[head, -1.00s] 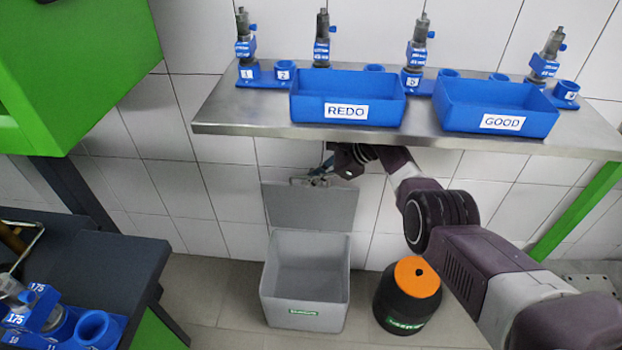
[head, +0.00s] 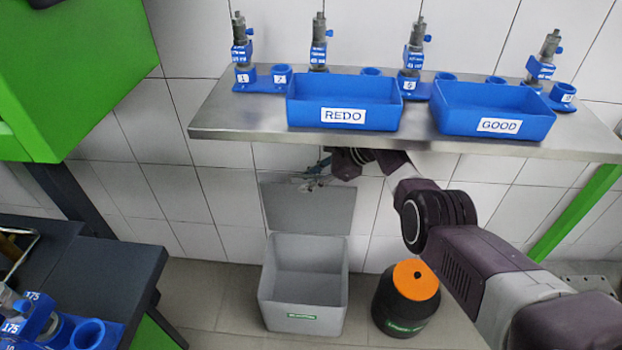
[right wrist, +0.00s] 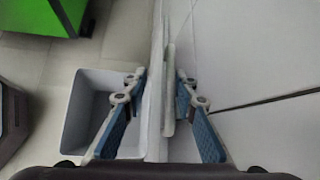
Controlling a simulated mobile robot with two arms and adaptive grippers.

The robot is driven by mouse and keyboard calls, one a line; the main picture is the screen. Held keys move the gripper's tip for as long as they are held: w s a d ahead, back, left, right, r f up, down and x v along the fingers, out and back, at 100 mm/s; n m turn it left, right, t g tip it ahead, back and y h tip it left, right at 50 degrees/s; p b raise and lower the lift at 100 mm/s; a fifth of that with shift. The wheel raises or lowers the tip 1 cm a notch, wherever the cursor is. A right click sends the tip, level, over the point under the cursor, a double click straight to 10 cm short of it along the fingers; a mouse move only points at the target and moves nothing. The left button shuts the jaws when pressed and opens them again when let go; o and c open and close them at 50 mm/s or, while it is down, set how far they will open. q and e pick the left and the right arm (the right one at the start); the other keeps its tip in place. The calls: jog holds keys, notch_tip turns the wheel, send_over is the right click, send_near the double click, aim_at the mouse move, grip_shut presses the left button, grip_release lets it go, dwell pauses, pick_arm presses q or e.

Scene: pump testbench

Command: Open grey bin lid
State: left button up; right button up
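The grey bin (head: 325,324) stands on the floor under the steel shelf, its inside visible and empty. Its grey lid (head: 305,212) is raised at the back, standing about upright. My right gripper (head: 312,180) is at the lid's top edge, under the shelf. In the right wrist view its two fingers (right wrist: 160,85) are spread apart, with the lid's thin edge (right wrist: 168,105) running between them. I cannot tell whether a finger touches the lid. The bin's inside (right wrist: 90,115) shows to the left of the lid there. My left gripper is not in view.
The shelf (head: 240,115) hangs just above my right gripper and carries the REDO bin (head: 345,85), GOOD bin (head: 495,98) and several pumps. A black container with an orange top (head: 415,280) stands right of the grey bin. A dark workbench (head: 120,265) is at the left.

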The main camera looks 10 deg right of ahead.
jog(key=v, duration=0.7)
jog(key=shift+d+r, duration=0.15)
jog(key=shift+d, duration=0.05)
jog(key=shift+s, duration=0.1)
dwell(0.3)
